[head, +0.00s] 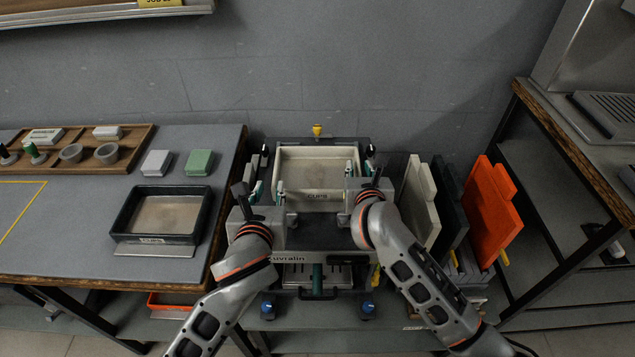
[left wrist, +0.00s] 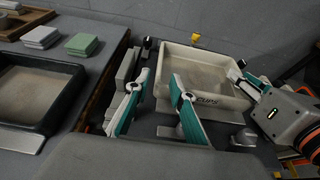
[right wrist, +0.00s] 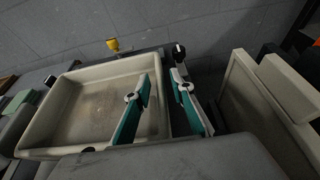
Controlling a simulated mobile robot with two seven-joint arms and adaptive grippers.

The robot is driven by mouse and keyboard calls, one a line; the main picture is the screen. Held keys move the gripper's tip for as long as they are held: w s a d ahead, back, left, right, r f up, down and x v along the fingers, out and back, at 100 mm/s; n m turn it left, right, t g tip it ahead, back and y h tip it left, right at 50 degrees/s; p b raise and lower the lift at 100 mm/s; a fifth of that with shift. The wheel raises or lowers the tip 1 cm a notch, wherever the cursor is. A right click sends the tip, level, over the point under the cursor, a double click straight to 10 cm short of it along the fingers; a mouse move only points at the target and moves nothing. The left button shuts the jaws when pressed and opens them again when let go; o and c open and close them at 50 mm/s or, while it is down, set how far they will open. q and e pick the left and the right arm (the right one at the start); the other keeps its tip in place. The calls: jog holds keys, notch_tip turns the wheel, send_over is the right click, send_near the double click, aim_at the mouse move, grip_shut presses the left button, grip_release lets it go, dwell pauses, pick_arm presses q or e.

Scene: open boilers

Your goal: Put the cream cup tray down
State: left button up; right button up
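The cream cup tray (head: 318,197), a shallow rectangular tray marked "CUPS", sits level at the top of the machine in the head view. It also shows in the left wrist view (left wrist: 222,103) and the right wrist view (right wrist: 40,128). My left gripper (head: 254,186) is at its left side, with parted fingers (left wrist: 158,75) on either side of the left wall. My right gripper (head: 362,172) is at its right side, with parted fingers (right wrist: 160,78) on either side of the right wall. Both grippers look open. The tray's underside is hidden.
A dark tray (head: 122,218) stands on the left table, near grey and green blocks (head: 199,162) and a wooden tray (head: 130,150). Cream, dark and orange panels (head: 492,212) stand upright right of the machine (head: 315,232). The wall is close behind.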

jog(key=v, duration=1.2)
jog(key=shift+s, duration=0.1)
